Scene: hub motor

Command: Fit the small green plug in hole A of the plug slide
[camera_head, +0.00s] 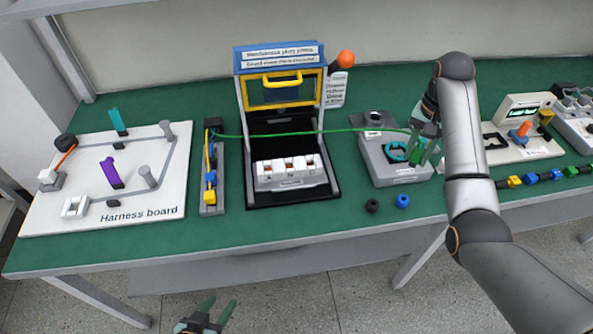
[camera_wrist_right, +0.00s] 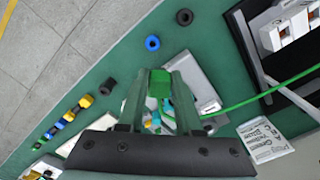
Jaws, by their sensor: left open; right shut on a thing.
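The small green plug (camera_wrist_right: 160,84) is between the fingertips of my right gripper (camera_head: 424,142), which is shut on it. A green cable (camera_head: 310,132) runs from that gripper leftward across the table. The plug slide (camera_head: 292,184) is a white block with openings along its top, at the front of a black frame; a letter A shows near its left end. My right gripper is to the right of the slide, above a grey box. My left gripper (camera_head: 207,318) is open and empty in front of the table edge, below the slide's level in the head view.
A fixture with a yellow-framed window (camera_head: 283,88) stands raised behind the slide. A grey holder (camera_head: 212,205) with yellow and blue plugs is left of it. The harness board (camera_head: 80,218) fills the left. Black (camera_head: 372,206) and blue (camera_head: 403,201) rings lie at the front.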

